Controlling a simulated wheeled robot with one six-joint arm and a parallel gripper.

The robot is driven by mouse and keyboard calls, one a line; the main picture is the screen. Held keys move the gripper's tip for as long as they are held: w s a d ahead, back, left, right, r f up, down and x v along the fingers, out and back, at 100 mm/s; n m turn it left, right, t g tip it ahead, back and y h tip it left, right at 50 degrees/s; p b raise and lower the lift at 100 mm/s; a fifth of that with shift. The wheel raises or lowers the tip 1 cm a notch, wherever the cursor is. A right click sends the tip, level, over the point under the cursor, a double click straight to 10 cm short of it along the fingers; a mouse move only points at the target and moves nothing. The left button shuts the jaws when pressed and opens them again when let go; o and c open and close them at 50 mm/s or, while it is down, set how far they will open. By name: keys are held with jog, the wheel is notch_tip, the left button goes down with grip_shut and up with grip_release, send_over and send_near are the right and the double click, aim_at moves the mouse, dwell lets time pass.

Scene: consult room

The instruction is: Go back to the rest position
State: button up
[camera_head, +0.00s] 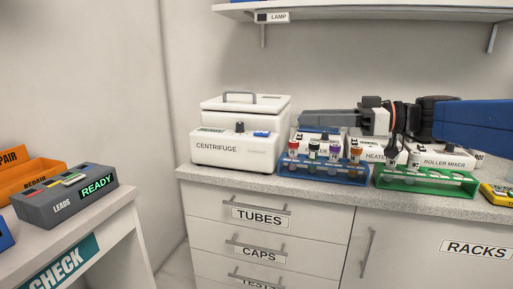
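My arm reaches in from the right edge, above the counter. My gripper (304,118) points left, in front of the wall and above the blue rack (320,174). Its fingers are seen side-on, so I cannot tell how far apart they are. No held object shows at the fingertips. The blue rack holds several tubes with red, black, purple and orange-red caps. A green rack (440,184) to its right has tubes at its left end and empty holes to the right.
A white centrifuge (236,151) with its lid down stands left on the counter. A heater (374,150) and a roller mixer (448,162) stand behind the racks, partly hidden. A yellow device (497,194) sits at the right edge. A shelf (380,12) hangs above. A READY box (65,199) is on the left desk.

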jog(key=s+d+f+m+g+h, duration=0.1)
jog(key=s+f+m+h, duration=0.25)
jog(key=f, duration=0.35)
jog(key=s+d+f+m+h, duration=0.1)
jog(key=s+f+m+h, duration=0.1)
jog(key=s+f, duration=0.4)
jog(key=s+d+f+m+g+h, duration=0.1)
jog(key=s+f+m+h, duration=0.2)
jog(key=f, duration=0.5)
jog(key=s+d+f+m+t+h, duration=0.1)
jog(key=s+d+f+m+h, duration=0.5)
jog(key=d+f, duration=0.6)
jog(key=shift+s+d+f+t+h, duration=0.3)
jog(key=shift+s+t+h, duration=0.1)
jog(key=shift+s+h, duration=0.55)
